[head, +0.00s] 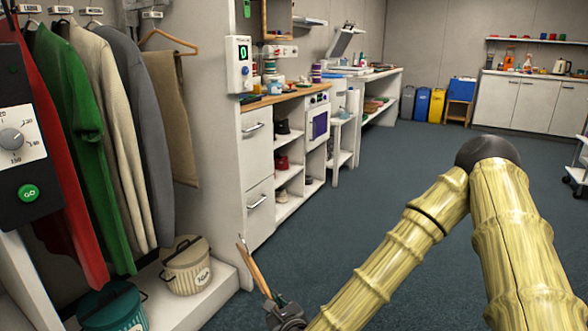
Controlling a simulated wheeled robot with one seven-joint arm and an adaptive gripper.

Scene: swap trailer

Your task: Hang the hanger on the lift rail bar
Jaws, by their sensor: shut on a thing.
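My gripper (278,304) is at the bottom edge of the head view, partly cut off. It is shut on a wooden hanger (254,268), which shows nearly edge-on and tilted, its upper end towards the left. The hanger is in front of the wardrobe's right side, apart from the hanging clothes. I cannot clearly make out the lift rail bar; hanger hooks (91,12) show at the top left above the clothes. Another wooden hanger (168,38) hangs there with a brown cloth (170,110) on it.
Red, green, cream and grey garments (150,130) fill the wardrobe's left part. A cream bin (186,268) and a teal bin (112,312) stand below. A black control panel (22,150) is at the left edge. The blue floor (350,200) is open to the right.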

